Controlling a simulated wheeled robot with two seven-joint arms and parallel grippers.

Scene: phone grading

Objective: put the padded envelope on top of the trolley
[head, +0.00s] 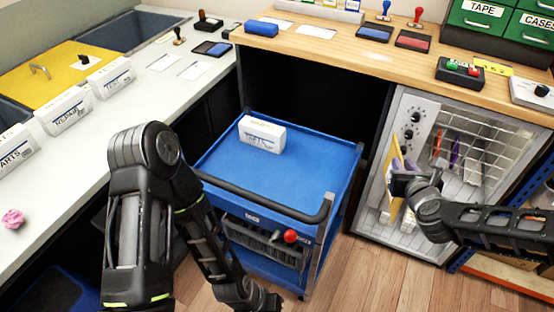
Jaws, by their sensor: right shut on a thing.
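The padded envelope (396,198) is a thin yellow-tan piece seen nearly edge-on. My right gripper (402,182) is shut on it and holds it upright in front of the wire-shelved cabinet, to the right of the trolley. The gripper hides part of the envelope. The trolley (300,178) is blue with a dark handle rail along its near side. A white labelled box (262,135) stands toward the back of its top. My left arm reaches down in front of the trolley's left side; its gripper is not in the picture.
The front and right of the trolley top are bare. The open-fronted cabinet (424,118) holds several items behind my right gripper. A wooden counter (330,50) with stamps and pads runs behind. A pale counter (145,95) with white bins lies left.

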